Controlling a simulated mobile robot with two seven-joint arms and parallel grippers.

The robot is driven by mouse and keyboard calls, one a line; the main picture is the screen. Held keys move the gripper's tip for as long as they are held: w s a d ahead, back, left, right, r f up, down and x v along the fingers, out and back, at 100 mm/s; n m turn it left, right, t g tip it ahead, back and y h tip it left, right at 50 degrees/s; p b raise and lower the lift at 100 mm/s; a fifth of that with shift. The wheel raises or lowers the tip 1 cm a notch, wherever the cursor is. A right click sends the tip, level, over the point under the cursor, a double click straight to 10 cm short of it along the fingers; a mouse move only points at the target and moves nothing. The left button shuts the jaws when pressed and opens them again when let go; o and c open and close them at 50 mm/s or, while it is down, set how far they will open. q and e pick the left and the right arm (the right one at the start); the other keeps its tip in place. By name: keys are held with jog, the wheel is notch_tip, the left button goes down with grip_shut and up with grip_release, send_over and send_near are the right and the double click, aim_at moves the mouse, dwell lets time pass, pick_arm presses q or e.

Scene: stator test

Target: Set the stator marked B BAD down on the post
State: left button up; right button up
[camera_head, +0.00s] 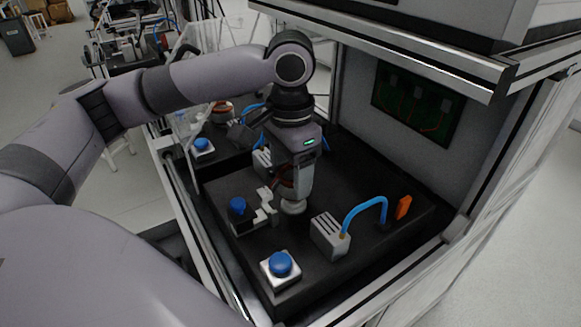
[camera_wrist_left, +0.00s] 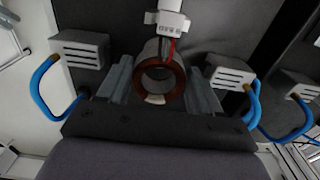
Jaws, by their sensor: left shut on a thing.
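My left gripper (camera_head: 293,190) points straight down over the black bench and is shut on a stator. In the left wrist view, the stator (camera_wrist_left: 149,68) is a grey ring with a copper-brown inside, between the two grey fingers (camera_wrist_left: 160,85). In the head view, the fingers mostly hide the stator. A pale round piece (camera_head: 293,207) shows right below the fingertips; it looks like the post or its base. I cannot tell whether the stator touches it. My right gripper is not in view.
A white clamp (camera_head: 265,211) stands close left of the gripper, beside a blue knob (camera_head: 237,205). A grey slotted block (camera_head: 329,236) with a blue hose (camera_head: 364,207) stands front right. A blue button (camera_head: 281,264) is in front. An orange piece (camera_head: 403,207) lies right.

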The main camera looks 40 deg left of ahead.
pick_arm(q)
jog(key=shift+f, duration=0.6)
jog(key=shift+f, duration=0.4)
jog(key=shift+f+p, duration=0.35)
jog(key=o, duration=1.4)
notch_tip(320, 180, up, 7)
dwell(0.4)
